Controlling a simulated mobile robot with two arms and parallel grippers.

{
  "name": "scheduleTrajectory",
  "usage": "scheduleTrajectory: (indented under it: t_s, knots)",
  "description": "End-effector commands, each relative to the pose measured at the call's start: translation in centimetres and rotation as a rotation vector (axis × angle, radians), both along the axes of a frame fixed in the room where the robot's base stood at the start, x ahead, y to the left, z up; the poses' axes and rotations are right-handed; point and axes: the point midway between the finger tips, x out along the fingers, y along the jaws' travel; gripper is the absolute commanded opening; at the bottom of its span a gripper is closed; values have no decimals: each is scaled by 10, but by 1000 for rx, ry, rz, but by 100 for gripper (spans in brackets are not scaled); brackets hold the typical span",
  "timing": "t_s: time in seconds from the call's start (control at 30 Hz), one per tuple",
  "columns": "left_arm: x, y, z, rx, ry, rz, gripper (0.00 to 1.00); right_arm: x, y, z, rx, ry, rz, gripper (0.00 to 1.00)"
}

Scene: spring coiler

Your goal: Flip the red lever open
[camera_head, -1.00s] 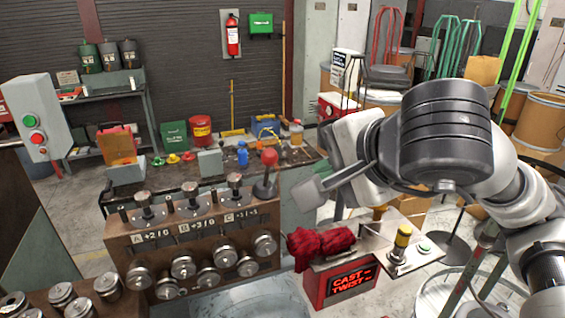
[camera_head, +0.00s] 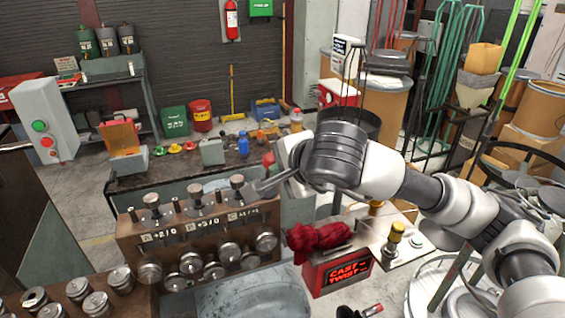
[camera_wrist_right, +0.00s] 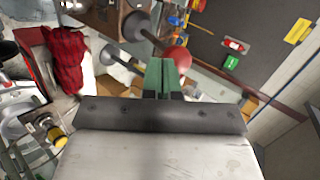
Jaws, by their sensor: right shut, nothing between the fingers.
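The red lever stands at the right end of the brown coiler block (camera_head: 130,250). My left gripper is not in view.
Metal plungers (camera_head: 194,195) stand on the block left of the lever, close to my fingers. A red cloth (camera_head: 318,238) lies on the "CAST TWIST" box (camera_head: 340,272) below my right wrist. A workbench (camera_head: 150,185) with cans and tools is behind.

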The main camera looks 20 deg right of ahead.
Motion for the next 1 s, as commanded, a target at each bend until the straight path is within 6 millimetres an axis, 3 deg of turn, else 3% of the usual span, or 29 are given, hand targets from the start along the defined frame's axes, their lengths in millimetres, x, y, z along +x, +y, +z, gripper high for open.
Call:
scheduleTrajectory:
  t_s: [0.57,1.0]
  knots:
    - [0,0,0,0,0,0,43,9,1,7,0,77,-1,0]
    - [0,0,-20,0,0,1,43,47,2,23,-2,136,-1,0]
